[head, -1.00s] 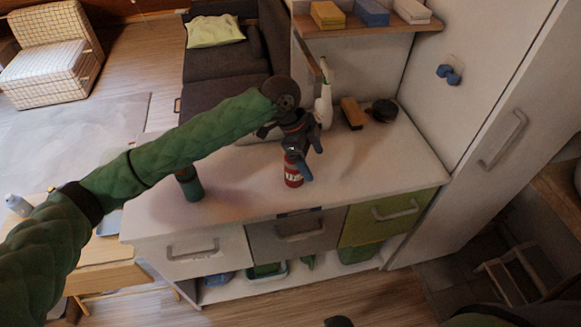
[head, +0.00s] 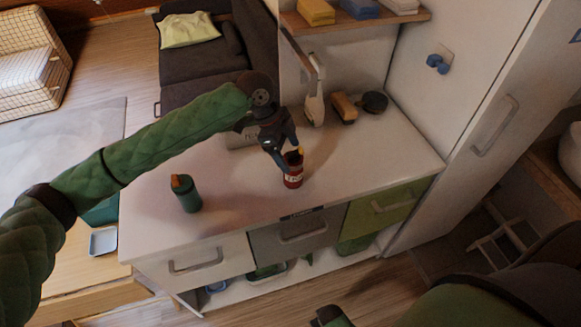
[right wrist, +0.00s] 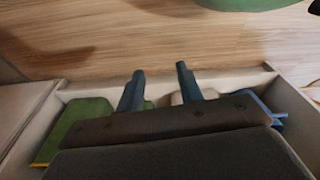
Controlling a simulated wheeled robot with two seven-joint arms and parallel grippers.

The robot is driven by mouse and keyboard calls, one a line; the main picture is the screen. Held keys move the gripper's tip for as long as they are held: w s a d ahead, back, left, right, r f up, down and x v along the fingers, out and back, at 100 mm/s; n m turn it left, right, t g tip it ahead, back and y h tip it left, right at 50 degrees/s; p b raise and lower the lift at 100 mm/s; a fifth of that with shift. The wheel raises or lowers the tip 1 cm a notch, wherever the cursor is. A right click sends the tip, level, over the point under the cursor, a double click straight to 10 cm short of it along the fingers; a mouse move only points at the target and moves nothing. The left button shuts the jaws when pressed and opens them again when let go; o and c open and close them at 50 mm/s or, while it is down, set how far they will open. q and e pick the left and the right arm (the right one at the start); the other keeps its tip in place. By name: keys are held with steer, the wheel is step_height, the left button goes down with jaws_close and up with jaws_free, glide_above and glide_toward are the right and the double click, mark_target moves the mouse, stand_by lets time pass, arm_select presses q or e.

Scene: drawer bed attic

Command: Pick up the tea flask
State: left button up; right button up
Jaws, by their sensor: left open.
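The green flask (head: 189,196) with an orange-brown top stands upright on the left part of the white counter (head: 240,198). It is the likely tea flask. My left gripper (head: 284,152) is open, pointing down over the counter, well to the right of the flask. Its fingers are beside a red can (head: 293,172) with something yellow at its top; I cannot tell whether they touch it. My right gripper (right wrist: 160,72) has its two fingers apart and nothing between them in the right wrist view. It is low, over an open-topped compartment.
A white bottle-like object (head: 315,108), a wooden-looking block (head: 344,107) and a dark round object (head: 374,102) stand at the counter's back. A shelf (head: 350,24) hangs above. Counter around the green flask is clear. A tall cabinet (head: 490,110) bounds the right.

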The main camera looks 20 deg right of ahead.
mark_target(296, 164)
arm_select(q)
steer(key=shift+d+f, duration=0.15)
steer(key=shift+f, duration=0.3)
steer(key=p+x, duration=0.2)
steer(key=x, duration=0.1)
steer(key=shift+d+f+p, duration=0.15)
steer(key=shift+f+p, duration=0.05)
steer(key=shift+p, duration=0.2)
steer(key=shift+s+d+f, duration=0.1)
steer(key=shift+d+f, duration=0.05)
steer(key=shift+f, duration=0.55)
arm_select(e)
step_height(296, 164, down, 6)
steer(key=s+d, duration=0.2)
steer(key=d, duration=0.1)
steer(key=shift+s+f, duration=0.15)
steer(key=shift+s, duration=0.1)
arm_select(q)
steer(key=c, duration=1.1)
steer(key=shift+c, duration=0.2)
steer(key=shift+r, duration=0.15)
arm_select(e)
steer(key=shift+f, duration=0.1)
